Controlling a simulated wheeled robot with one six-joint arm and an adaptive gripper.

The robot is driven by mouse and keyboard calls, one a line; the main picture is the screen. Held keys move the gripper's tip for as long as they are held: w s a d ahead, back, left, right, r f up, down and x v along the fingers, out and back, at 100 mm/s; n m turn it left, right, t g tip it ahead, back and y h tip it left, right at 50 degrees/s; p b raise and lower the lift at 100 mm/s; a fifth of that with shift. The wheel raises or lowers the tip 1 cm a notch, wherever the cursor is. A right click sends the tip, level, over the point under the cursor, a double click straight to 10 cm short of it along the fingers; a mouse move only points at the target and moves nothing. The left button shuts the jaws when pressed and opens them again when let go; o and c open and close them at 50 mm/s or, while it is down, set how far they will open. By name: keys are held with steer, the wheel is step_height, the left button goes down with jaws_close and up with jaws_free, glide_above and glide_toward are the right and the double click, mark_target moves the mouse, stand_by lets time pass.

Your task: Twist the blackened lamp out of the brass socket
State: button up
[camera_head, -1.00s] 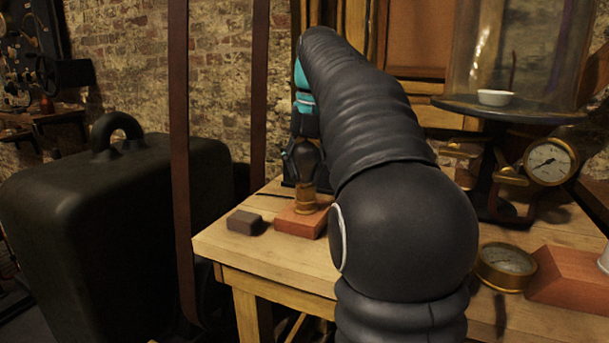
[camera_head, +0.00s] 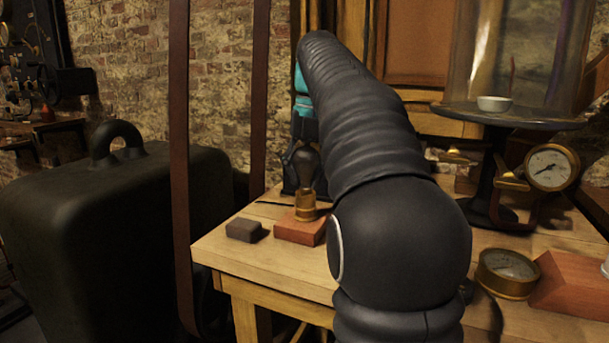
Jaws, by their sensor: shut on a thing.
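The blackened lamp (camera_head: 306,168) is a dark, smoky bulb standing upright above the brass socket (camera_head: 306,207). The socket is fixed on a reddish wooden block (camera_head: 298,231) near the table's left front edge. The lamp's lower end meets the socket's top; I cannot tell how deep it sits. My gripper (camera_head: 300,160) comes down from above, below the teal band at my wrist, and is shut on the lamp. Its fingers are dark against the dark glass, and my own arm hides part of the gripper's right side.
A small dark block (camera_head: 246,230) lies left of the socket block on the wooden table (camera_head: 265,262). A glass jar on a stand (camera_head: 505,115), a gauge (camera_head: 551,167) and another gauge (camera_head: 507,272) stand at the right. A large black case (camera_head: 110,250) and a brown strap (camera_head: 180,150) are left.

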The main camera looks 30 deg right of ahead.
mark_target(304, 146)
steer(key=shift+r+p, duration=0.9)
steer(key=shift+r, duration=0.1)
steer(key=shift+r+p, duration=0.3)
steer(key=shift+r, duration=2.2)
